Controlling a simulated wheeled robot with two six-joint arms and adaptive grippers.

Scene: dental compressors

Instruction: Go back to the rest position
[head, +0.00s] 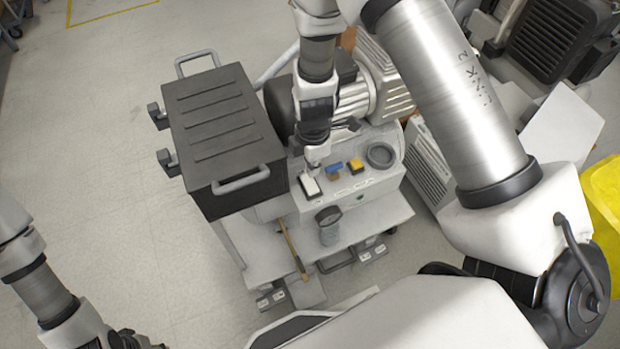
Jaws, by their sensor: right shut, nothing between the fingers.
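The dental compressor unit (372,190) stands in the middle of the head view. Its panel carries a white-topped switch (310,187), a blue and a yellow knob (355,166), and a dark round ring (380,154). My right gripper (313,166) points down over the panel, just behind the white-topped switch. It is shut and holds nothing. I cannot tell whether its tips touch the panel. My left gripper (130,341) shows only in part at the bottom left edge, away from the compressor; its fingers are cut off.
A dark ribbed box (222,125) with grey handles stands left of the panel. A pressure gauge (328,215) juts out at the front. A yellow bin (604,195) is at the right edge, and another dark machine (556,40) is at the top right. The floor at left is clear.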

